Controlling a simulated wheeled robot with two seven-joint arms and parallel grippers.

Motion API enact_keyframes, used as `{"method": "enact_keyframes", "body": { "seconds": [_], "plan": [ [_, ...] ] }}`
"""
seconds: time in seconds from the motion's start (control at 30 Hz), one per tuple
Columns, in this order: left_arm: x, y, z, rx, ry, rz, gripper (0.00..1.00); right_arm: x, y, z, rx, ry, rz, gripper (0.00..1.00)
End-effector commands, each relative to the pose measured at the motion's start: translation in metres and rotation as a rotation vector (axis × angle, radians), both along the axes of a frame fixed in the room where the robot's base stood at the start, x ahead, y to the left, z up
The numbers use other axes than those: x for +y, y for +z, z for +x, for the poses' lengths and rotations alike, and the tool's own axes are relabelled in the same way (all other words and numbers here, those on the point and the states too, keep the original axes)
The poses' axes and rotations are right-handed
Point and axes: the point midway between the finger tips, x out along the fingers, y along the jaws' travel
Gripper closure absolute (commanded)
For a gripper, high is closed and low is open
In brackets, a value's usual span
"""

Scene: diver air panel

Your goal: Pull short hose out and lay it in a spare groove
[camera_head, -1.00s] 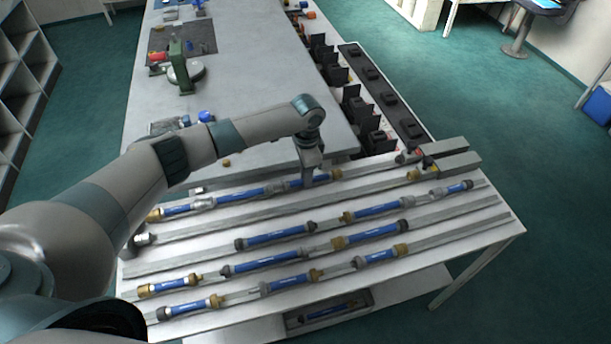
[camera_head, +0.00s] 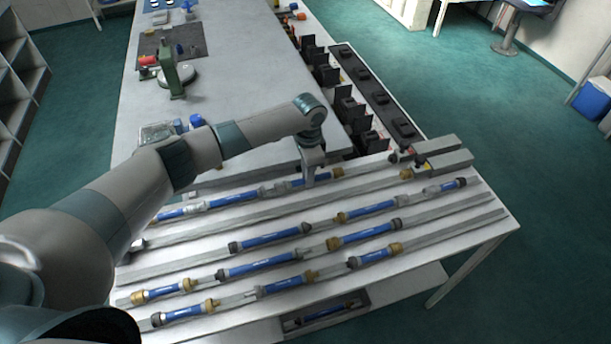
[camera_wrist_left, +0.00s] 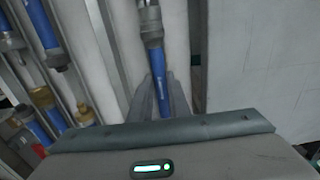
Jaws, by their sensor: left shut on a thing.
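My left gripper (camera_head: 309,182) is shut around a short blue hose (camera_head: 291,185) in the rack's back row. The same hose (camera_wrist_left: 159,68) runs between the fingers (camera_wrist_left: 161,98) in the left wrist view, with a grey metal fitting (camera_wrist_left: 150,22) at its far end. Another blue hose (camera_head: 233,199) lies in line to its left; I cannot tell whether the two fittings still touch. The sloping rack (camera_head: 384,273) has several parallel grooves holding blue hoses. The groove in front of the back row (camera_head: 240,218) shows a long bare stretch. My right gripper is out of view.
Two grey blocks (camera_head: 444,162) stand at the rack's back right. The workbench (camera_head: 237,75) lies behind the rack, with a green device (camera_head: 168,75) on it. A dark tray (camera_head: 325,313) holding a hose sits on the shelf below.

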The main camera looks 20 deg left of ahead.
Motion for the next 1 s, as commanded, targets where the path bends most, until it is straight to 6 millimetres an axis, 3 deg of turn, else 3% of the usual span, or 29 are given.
{"method": "enact_keyframes", "body": {
  "seconds": [0.67,1.0],
  "plan": [
    [-0.006,0.002,0.005,-0.003,0.000,-0.002,1.00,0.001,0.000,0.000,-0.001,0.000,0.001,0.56],
    [-0.006,0.020,0.004,-0.002,0.000,-0.001,1.00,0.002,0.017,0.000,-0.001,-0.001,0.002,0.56]
  ]
}}
